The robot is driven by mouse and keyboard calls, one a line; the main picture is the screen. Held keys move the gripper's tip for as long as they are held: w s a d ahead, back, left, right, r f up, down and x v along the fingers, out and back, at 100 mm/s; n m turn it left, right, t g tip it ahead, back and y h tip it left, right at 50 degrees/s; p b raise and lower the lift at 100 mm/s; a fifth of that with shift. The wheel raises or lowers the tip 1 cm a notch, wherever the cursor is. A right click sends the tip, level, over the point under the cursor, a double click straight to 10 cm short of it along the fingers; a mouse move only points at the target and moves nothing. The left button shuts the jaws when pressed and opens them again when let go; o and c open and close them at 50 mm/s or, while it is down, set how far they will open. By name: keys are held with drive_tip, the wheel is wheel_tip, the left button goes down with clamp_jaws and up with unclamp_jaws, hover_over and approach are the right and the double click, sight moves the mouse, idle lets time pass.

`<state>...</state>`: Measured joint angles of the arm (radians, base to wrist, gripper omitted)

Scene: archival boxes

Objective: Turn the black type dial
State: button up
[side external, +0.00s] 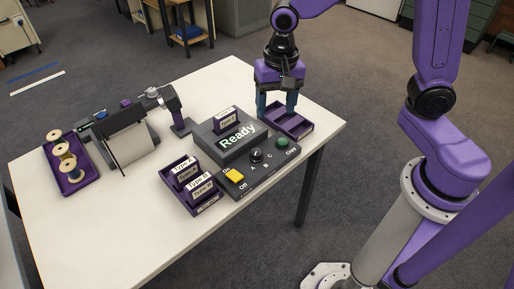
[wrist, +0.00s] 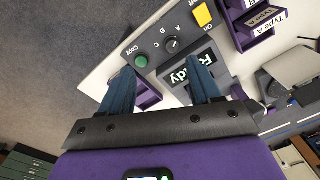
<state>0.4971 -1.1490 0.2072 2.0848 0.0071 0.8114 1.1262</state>
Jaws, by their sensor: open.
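The black type dial (side external: 256,155) is a small round knob on the dark control panel (side external: 245,182), beside the letters A, B and C. It also shows in the wrist view (wrist: 173,44), uncovered; I cannot tell which letter it points to. My gripper (side external: 277,113) is open, pointing down with blue fingers, over the purple two-compartment tray right of the machine. It is behind and to the right of the dial, and apart from it. In the wrist view my fingers (wrist: 163,78) are apart with no object held between them.
The panel also has a yellow On/Off switch (side external: 235,175) and a green Copy button (side external: 282,143). The display (side external: 237,136) reads "Ready", with a card standing behind it. A purple holder with Type cards (side external: 190,185) is left of the panel. The purple tray (side external: 297,125) looks empty.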

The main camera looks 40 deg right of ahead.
sight(257, 151)
drive_tip(key=w+f+m, duration=0.2)
drive_tip(key=w+m, duration=0.3)
drive_tip(key=f, duration=1.1)
drive_tip(key=w+f, duration=0.1)
drive_tip(key=f, duration=0.5)
drive_tip(key=shift+a+f, duration=0.1)
drive_tip(key=shift+a, duration=0.05)
drive_tip(key=c, duration=1)
